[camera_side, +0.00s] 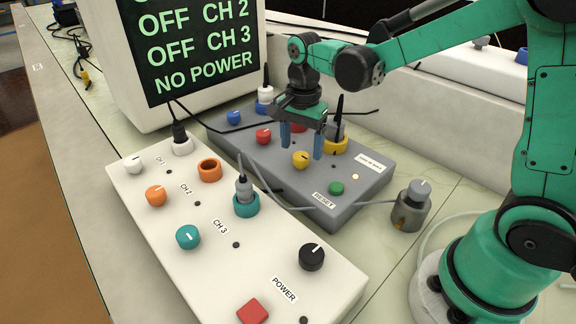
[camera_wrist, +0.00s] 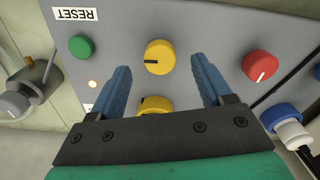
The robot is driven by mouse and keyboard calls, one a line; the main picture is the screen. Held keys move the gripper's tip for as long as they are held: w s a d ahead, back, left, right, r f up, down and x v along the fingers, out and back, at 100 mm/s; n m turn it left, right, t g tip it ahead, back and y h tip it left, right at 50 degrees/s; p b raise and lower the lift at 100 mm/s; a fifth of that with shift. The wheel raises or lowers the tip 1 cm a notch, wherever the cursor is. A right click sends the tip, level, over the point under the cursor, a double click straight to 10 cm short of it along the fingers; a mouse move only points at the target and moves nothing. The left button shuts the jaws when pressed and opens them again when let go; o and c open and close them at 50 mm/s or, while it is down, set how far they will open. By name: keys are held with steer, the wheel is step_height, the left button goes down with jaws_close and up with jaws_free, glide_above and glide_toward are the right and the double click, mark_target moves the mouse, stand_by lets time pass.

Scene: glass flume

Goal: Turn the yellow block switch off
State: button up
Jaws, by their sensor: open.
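The yellow knob (camera_side: 301,160) is on the sloped grey box, between the red knob and the green button. It also shows in the wrist view (camera_wrist: 160,57), round, with a dark mark at its left edge there. My gripper (camera_side: 302,152) is open and empty, pointing down over the grey box. In the wrist view my gripper (camera_wrist: 161,66) has its blue fingers to the left and right of the yellow knob, apart from it. I cannot tell whether the fingertips reach down beside the knob. A yellow ring socket (camera_side: 336,146) holds a plug behind the knob.
The grey box (camera_side: 362,192) also carries a red knob (camera_side: 263,136), a blue knob (camera_side: 233,117) and a green button (camera_side: 337,188). A white box (camera_side: 230,270) with knobs stands in front. A monitor (camera_side: 115,60) reads "NO POWER". Cables cross between the boxes.

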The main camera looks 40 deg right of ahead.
steer(key=shift+f, duration=1.05)
steer(key=shift+c, duration=0.2)
jaws_close()
